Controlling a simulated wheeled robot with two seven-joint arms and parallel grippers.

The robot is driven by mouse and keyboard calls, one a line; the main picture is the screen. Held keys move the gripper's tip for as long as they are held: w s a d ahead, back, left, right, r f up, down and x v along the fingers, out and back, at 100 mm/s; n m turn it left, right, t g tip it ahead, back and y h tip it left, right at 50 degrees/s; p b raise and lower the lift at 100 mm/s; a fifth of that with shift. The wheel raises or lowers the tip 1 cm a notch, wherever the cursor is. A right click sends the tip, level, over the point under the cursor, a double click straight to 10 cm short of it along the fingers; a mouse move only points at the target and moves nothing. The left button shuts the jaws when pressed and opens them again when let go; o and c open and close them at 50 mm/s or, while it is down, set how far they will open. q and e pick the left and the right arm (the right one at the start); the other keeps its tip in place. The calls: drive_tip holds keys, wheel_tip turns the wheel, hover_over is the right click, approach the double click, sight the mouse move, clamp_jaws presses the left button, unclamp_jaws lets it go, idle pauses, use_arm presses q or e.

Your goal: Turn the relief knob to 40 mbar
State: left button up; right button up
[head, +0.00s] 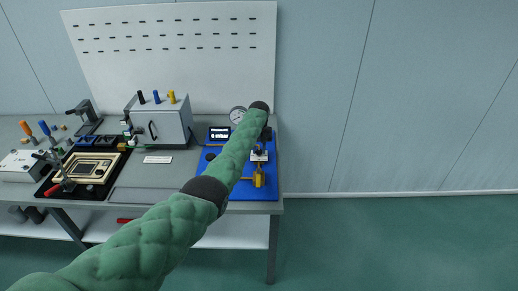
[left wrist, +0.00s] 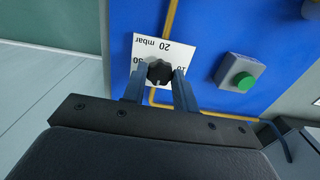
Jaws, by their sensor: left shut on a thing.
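The relief knob (left wrist: 159,71) is small, black and lobed. It sits on a white scale card (left wrist: 176,50) on the blue panel. The card appears upside down in the left wrist view, with "20 mbar" readable and parts of "30" and "10" beside the knob. My left gripper (left wrist: 160,84) is shut on the knob, one finger on each side. Its fingers hide the lower card, and I cannot make out the knob's pointer. In the head view my green left arm covers much of the blue panel (head: 270,183). A small display (head: 219,134) there seems to read 0 mbar. My right gripper is out of view.
A green button (left wrist: 244,81) on a grey box sits near the knob. A grey case (head: 163,122) stands left. The floor right of the bench is clear.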

sight(259, 151)
use_arm(q)
drive_tip(key=shift+w+r, duration=0.1)
drive_tip(key=shift+r, duration=0.15)
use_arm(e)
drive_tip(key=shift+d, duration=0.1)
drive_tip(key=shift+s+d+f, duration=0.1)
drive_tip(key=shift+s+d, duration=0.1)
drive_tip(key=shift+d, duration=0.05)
use_arm(q)
drive_tip(key=o, duration=1)
drive_tip(key=shift+c, duration=0.2)
drive_tip(key=shift+f, duration=0.15)
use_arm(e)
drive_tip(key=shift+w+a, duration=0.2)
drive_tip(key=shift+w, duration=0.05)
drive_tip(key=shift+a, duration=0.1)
